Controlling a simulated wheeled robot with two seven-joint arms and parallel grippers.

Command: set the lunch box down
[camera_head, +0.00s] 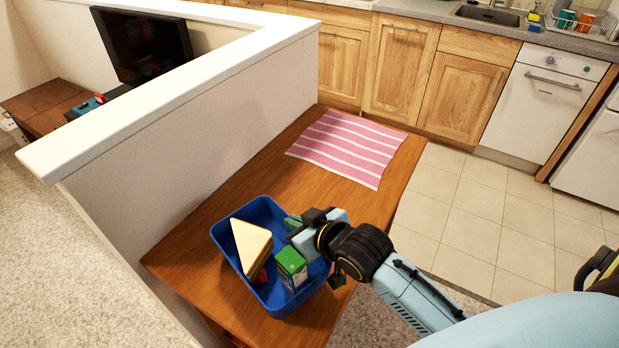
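The lunch box is an open blue box (232,264) at the near end of the wooden table. It holds a sandwich triangle (252,246), a green-topped carton (291,268) and a small red item partly hidden behind them. Whether its base touches the table cannot be told. My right gripper (298,232) is at the box's right side, over the rim. A green piece shows by its tips. The fingers are mostly hidden, so whether they are shut on the rim is unclear. My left gripper is not in view.
A pink striped mat (348,147) lies at the far end of the wooden table (262,180); bare wood lies between it and the box. A white-topped half wall (190,150) runs along the table's left side. Kitchen cabinets (400,75) stand beyond.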

